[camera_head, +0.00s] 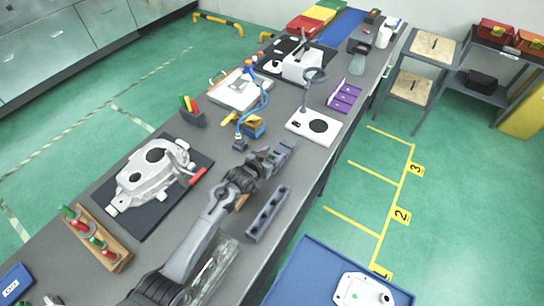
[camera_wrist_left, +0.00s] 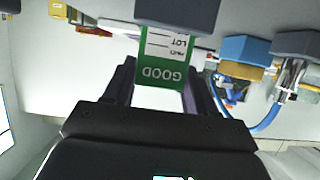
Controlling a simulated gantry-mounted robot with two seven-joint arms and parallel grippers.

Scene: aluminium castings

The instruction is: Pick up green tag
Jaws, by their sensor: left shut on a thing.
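My left gripper (camera_head: 275,157) is over the middle of the bench, its arm coming in from the lower left. In the left wrist view, the left gripper (camera_wrist_left: 160,92) is shut on a green tag (camera_wrist_left: 163,73). The tag has a white panel, and its word GOOD shows upside down. A grey-blue block (camera_wrist_left: 178,12) covers the tag's far end; I cannot tell whether they touch. In the head view the tag is too small to make out clearly between the fingers. My right gripper is not in view.
A dark holder (camera_head: 193,117) with green, yellow and red pieces stands left of the gripper. A casting (camera_head: 150,178) lies on a dark mat. A grey slotted bar (camera_head: 268,214), a white plate (camera_head: 300,122) and a purple rack (camera_head: 345,94) lie around. A blue cable tool stands behind.

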